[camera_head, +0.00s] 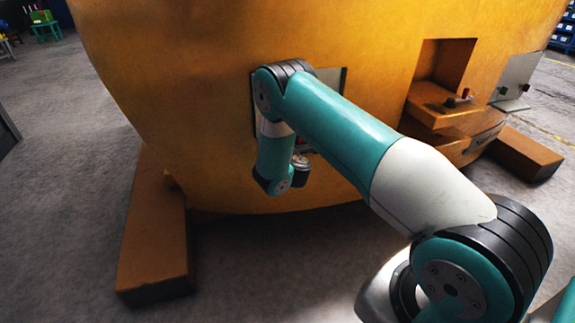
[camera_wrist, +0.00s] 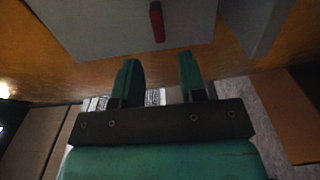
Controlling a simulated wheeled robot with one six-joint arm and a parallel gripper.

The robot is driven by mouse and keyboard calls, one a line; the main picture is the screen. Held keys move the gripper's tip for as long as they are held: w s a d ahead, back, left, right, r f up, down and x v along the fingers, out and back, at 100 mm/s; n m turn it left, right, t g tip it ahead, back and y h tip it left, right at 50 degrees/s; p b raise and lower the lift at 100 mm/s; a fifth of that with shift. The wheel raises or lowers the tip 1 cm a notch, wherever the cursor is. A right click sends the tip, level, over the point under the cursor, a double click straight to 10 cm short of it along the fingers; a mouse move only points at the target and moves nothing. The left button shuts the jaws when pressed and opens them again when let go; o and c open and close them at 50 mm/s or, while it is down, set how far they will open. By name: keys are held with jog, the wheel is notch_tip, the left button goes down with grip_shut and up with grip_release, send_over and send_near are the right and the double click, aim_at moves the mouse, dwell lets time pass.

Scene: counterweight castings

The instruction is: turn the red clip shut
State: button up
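A red clip (camera_wrist: 157,22) hangs upright on a grey plate (camera_wrist: 95,25) at the top of the wrist view. My gripper (camera_wrist: 159,78) is open, with its two green fingers apart and nothing between them. The fingertips point toward the plate, below the clip in the picture and apart from it. In the head view my arm covers most of a panel (camera_head: 338,77) in the yellow casting, and my fingers are hidden. A small reddish bit (camera_head: 300,143) shows beside my wrist; I cannot tell if it is the clip.
The big yellow casting (camera_head: 190,90) fills the middle, on blocks (camera_head: 155,235) and (camera_head: 525,155). At its right are a recess (camera_head: 445,62), a ledge with a dark part and red knob (camera_head: 466,92), and a grey plate (camera_head: 516,75) with a red piece.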

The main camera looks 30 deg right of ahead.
jog(key=b+v, duration=1.1)
jog(key=b, duration=0.7)
jog(key=shift+b, duration=0.35)
